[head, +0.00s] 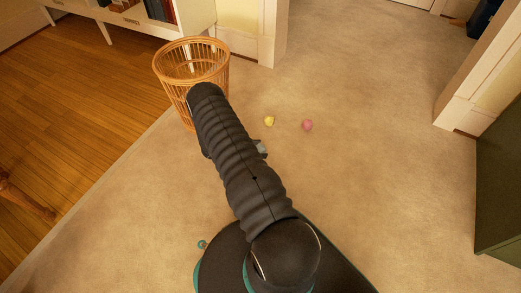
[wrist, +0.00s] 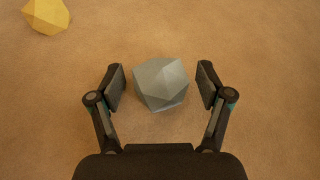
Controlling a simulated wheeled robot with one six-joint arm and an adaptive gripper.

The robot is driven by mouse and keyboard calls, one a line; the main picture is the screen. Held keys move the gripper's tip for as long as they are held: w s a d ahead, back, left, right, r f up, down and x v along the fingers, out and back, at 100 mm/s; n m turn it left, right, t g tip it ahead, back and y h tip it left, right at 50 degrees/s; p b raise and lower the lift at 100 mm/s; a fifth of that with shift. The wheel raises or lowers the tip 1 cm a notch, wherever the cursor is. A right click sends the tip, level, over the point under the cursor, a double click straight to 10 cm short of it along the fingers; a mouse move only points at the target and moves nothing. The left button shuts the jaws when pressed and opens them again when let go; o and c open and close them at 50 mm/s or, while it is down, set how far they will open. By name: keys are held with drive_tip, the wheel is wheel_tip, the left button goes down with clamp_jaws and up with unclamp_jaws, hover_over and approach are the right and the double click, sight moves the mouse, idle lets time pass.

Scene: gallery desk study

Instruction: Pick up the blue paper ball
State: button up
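A faceted grey paper ball (wrist: 161,84) lies on the carpet between the two fingers of my gripper (wrist: 162,82) in the wrist view. The fingers are spread, with a gap on each side of the ball. It looks grey rather than blue. In the head view my arm hides most of the gripper; a small grey shape (head: 261,148) shows at the arm's right side, and I cannot tell whether it is ball or finger. A small teal-blue ball (head: 202,244) lies on the carpet by the left edge of my base.
A yellow paper ball (head: 269,120) and a pink one (head: 307,125) lie on the carpet; the yellow one also shows in the wrist view (wrist: 46,14). A wicker basket (head: 192,62) stands beyond my arm. A dark green cabinet (head: 499,185) is at right. Carpet between is clear.

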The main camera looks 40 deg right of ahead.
drive_tip(key=c, duration=0.7)
drive_tip(key=shift+o, duration=0.2)
drive_tip(key=shift+r, duration=0.15)
